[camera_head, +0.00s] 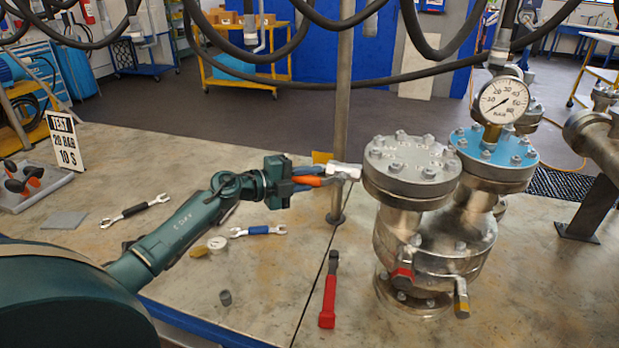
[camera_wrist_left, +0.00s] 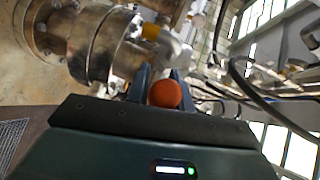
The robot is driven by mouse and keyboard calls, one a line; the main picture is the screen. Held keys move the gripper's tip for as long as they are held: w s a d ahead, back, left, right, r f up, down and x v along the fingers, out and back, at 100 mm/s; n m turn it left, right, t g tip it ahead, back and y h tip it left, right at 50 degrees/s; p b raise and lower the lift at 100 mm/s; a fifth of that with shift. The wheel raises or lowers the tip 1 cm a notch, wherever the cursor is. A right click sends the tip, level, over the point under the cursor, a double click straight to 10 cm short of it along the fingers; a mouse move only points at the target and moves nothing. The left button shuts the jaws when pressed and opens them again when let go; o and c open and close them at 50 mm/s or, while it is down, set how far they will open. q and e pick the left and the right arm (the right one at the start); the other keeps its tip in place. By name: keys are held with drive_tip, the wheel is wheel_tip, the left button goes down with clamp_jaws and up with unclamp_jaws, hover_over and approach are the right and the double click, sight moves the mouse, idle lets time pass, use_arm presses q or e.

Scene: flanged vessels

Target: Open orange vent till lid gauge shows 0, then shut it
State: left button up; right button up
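My left gripper (camera_head: 318,178) is at the left side of the flanged vessel (camera_head: 412,180), with its fingers on either side of the orange vent knob (camera_head: 308,181). In the left wrist view, the round orange knob (camera_wrist_left: 165,93) fills the gap between the fingers, which look closed on it. A silver vent fitting (camera_head: 346,170) runs from there to the vessel. The lid gauge (camera_head: 503,101) stands on the blue lid (camera_head: 494,153); its needle points lower left, near the low end, but the exact reading is too small to tell. My right gripper is not in view.
A red-handled tool (camera_head: 329,290) lies on the bench before the vessel. A blue-handled wrench (camera_head: 258,231), a black-handled wrench (camera_head: 135,210) and a small grey cylinder (camera_head: 226,298) lie at left. A test sign (camera_head: 65,140) stands at the back left. A post (camera_head: 341,100) rises behind my gripper; hoses hang above.

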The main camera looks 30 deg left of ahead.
use_arm(q)
clamp_jaws()
